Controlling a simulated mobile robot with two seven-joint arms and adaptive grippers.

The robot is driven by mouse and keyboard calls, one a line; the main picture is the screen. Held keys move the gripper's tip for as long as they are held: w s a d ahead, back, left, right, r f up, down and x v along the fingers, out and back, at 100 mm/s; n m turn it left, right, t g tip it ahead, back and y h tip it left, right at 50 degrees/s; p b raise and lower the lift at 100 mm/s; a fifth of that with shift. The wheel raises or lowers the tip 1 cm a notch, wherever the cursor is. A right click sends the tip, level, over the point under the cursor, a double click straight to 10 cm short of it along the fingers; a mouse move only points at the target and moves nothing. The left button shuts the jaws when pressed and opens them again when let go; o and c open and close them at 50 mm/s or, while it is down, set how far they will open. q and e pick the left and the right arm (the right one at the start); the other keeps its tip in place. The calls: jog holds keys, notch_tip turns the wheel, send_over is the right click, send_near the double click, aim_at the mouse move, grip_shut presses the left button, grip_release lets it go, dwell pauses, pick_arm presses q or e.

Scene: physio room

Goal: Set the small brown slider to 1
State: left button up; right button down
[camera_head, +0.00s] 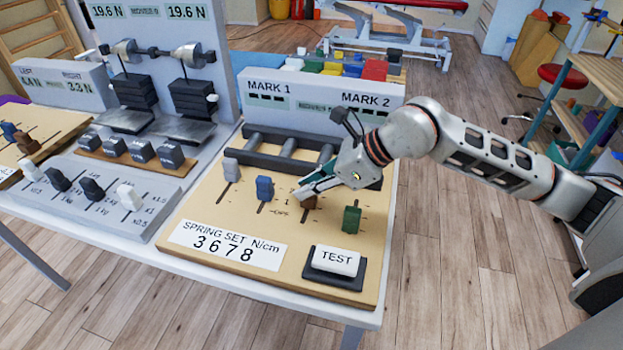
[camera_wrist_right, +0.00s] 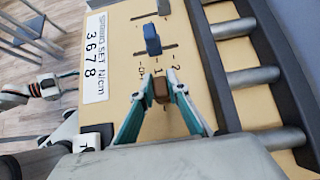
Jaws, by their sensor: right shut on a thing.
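The small brown slider (camera_head: 309,202) is on the tan spring-set board, between the blue slider (camera_head: 265,188) and the green slider (camera_head: 351,219). My right gripper (camera_head: 306,192) is shut on it from above, partly covering it in the head view. In the right wrist view the brown slider (camera_wrist_right: 161,89) sits between the two green fingertips of my right gripper (camera_wrist_right: 160,80). It stands about level with the 1 mark, between OFF and 2. My left gripper (camera_wrist_right: 66,82) seems to show small at the left of the wrist view; its jaws are unclear.
A grey slider (camera_head: 232,170) stands at the board's left. The display (camera_head: 229,246) reads 3678. A white TEST button (camera_head: 337,261) is at the front right. Dark rollers (camera_head: 290,150) and the MARK 1 / MARK 2 panel (camera_head: 320,100) stand behind. Another slider panel (camera_head: 95,195) is to the left.

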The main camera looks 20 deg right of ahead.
jog(key=shift+s+a, duration=0.2)
jog(key=shift+s, duration=0.1)
jog(key=shift+w+f, duration=0.1)
jog(key=c, duration=2)
grip_release()
jog(key=shift+d, duration=0.1)
jog(key=shift+o, duration=0.2)
pick_arm(q)
jog(key=shift+s+f, duration=0.25)
jog(key=shift+s, duration=0.15)
pick_arm(e)
jog(key=v, duration=1.2)
jog(key=shift+d, duration=0.1)
